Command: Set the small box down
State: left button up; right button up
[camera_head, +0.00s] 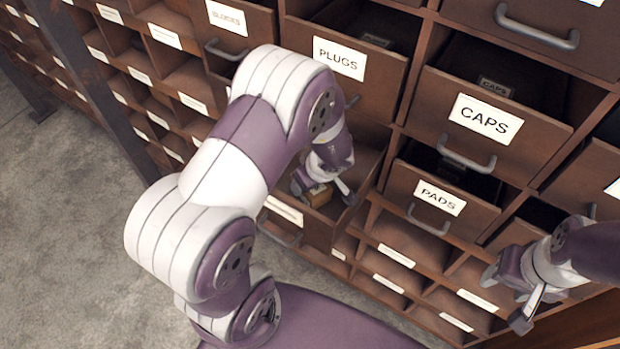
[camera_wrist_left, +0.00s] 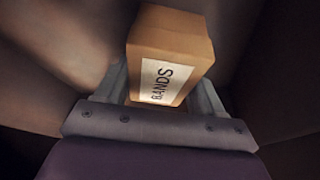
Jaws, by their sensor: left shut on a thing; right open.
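The small box (camera_wrist_left: 172,45) is orange-brown cardboard with a white label reading BANDS. My left gripper (camera_wrist_left: 165,85) is shut on it, with a finger on each side. In the head view the box (camera_head: 318,195) shows between the fingers of my left gripper (camera_head: 322,190), inside or just over an open drawer (camera_head: 322,232) below the PLUGS drawer. I cannot tell whether the box touches the drawer floor. My right gripper (camera_head: 507,298) is open and empty at the lower right, in front of the lower compartments.
Open drawers labelled PLUGS (camera_head: 338,58), CAPS (camera_head: 485,118) and PADS (camera_head: 440,197) jut out around the left gripper. Small open compartments (camera_head: 402,243) lie below. Dark drawer walls (camera_wrist_left: 262,50) surround the box closely in the left wrist view. Grey floor (camera_head: 60,220) is clear at left.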

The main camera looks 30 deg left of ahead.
pick_arm(q)
jog(key=o, duration=1.3)
jog(key=p+v, duration=0.4)
jog(key=v, duration=0.8)
jog(key=shift+p, duration=0.4)
